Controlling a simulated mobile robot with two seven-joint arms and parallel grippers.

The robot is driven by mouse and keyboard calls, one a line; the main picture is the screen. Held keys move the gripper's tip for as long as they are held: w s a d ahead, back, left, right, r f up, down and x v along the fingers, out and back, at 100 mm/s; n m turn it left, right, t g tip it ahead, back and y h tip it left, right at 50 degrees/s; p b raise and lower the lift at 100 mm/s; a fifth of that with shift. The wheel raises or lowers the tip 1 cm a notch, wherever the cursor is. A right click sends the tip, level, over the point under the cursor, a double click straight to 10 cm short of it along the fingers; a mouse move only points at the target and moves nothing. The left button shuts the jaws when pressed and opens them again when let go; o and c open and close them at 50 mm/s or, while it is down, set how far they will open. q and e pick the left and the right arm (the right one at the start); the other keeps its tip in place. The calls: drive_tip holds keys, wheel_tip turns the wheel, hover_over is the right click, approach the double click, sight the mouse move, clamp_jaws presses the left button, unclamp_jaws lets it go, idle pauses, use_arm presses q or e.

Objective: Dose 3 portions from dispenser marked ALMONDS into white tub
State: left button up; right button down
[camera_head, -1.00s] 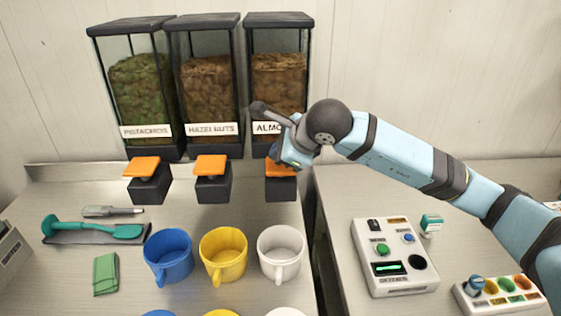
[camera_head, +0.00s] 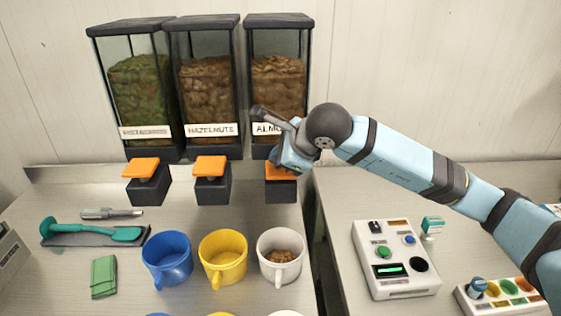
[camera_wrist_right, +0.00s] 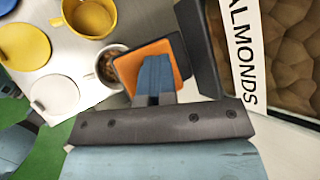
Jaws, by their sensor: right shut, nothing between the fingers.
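The almonds dispenser (camera_head: 279,85) is the rightmost of three clear hoppers; its label is partly hidden by my arm in the head view and reads ALMONDS in the right wrist view (camera_wrist_right: 241,52). Its orange paddle (camera_wrist_right: 139,62) is under my right gripper (camera_wrist_right: 154,75), which is shut with nothing between its fingers and appears to touch the paddle. The white tub (camera_head: 280,257) stands below the dispenser with brown nuts (camera_head: 281,259) in its bottom. It also shows in the right wrist view (camera_wrist_right: 117,56). My left gripper is out of view.
Pistachio (camera_head: 140,90) and hazelnut (camera_head: 208,88) dispensers stand to the left. Blue (camera_head: 168,260) and yellow (camera_head: 223,258) tubs stand beside the white one. A control box (camera_head: 396,258) stands on the right-hand table. A green spatula (camera_head: 125,234) and cloth (camera_head: 104,277) lie left.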

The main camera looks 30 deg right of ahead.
drive_tip(key=shift+r+p, duration=0.55)
drive_tip(key=shift+r, duration=0.8)
wheel_tip(320, 180, up, 5)
drive_tip(key=shift+p, duration=0.9)
drive_tip(key=shift+d, duration=0.1)
idle(2.0)
